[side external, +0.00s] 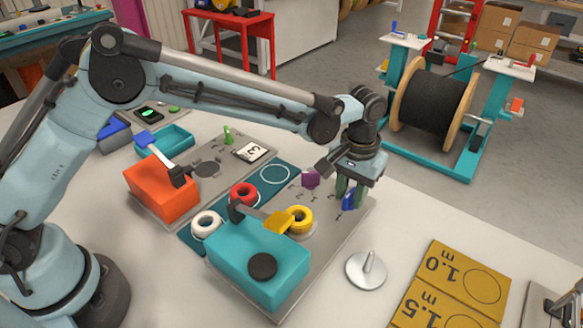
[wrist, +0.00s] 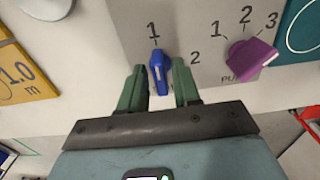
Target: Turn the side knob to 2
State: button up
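A blue knob (wrist: 160,72) sits on a grey panel with a 1 above it and a 2 to its right in the wrist view. Its narrow end points up toward the 1. My gripper (wrist: 160,85) is open, with one green finger on each side of this knob and gaps showing on both sides. In the side view, the blue knob (side external: 349,201) is partly hidden by my gripper (side external: 350,194), at the panel's right edge. A purple knob (wrist: 251,57) with marks 1, 2, 3 sits to the right in the wrist view. No label reading "side" is legible.
The purple knob (side external: 311,179) is close to my gripper. A teal box (side external: 258,268) with a yellow ring (side external: 300,220) stands nearer the camera. A silver disc with a peg (side external: 366,269) and a yellow-brown marked board (side external: 457,286) lie on the white table.

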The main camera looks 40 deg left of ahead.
grip_shut()
jog(key=m, duration=1.2)
